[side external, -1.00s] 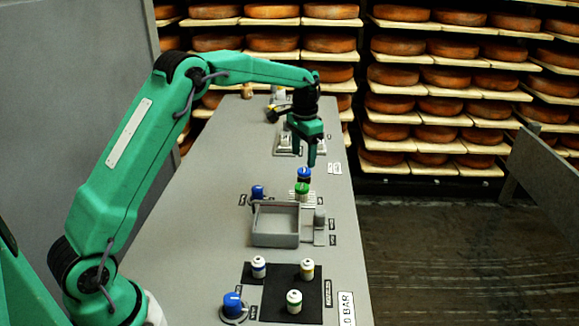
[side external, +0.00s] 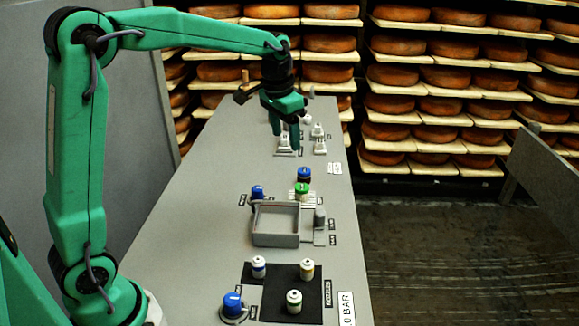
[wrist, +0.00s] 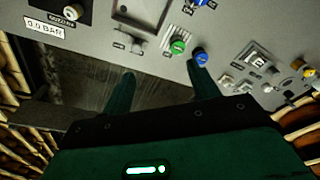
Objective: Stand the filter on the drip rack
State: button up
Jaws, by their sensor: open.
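A green-capped cylinder (side external: 302,188) and a blue-capped cylinder (side external: 304,174) stand close together on the bench; I cannot tell which one is the filter. They also show in the wrist view, green (wrist: 177,47) and blue (wrist: 200,56). A pale slatted patch (side external: 313,198) beside the green one looks like the drip rack, partly hidden. My gripper (side external: 284,134) is open and empty, above the bench beyond both cylinders. Its spread fingers (wrist: 163,80) show in the wrist view with nothing between them.
A grey open box (side external: 275,239) stands nearer, between a blue knob (side external: 258,191) and a grey lever (side external: 320,217). A black mat (side external: 276,284) carries three small capped bottles. White fixtures (side external: 319,142) stand at the far end. The bench's left side is clear.

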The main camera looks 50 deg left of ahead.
jog(key=s+d+t, duration=0.2)
jog(key=s, duration=1)
jog(key=s+d+n+t, duration=0.1)
jog(key=s+d, duration=0.1)
jog(key=s, duration=1)
jog(key=shift+s+d+n+t, duration=0.3)
jog(key=shift+d+t, duration=0.05)
jog(key=shift+t, duration=0.05)
jog(key=shift+r, duration=0.1)
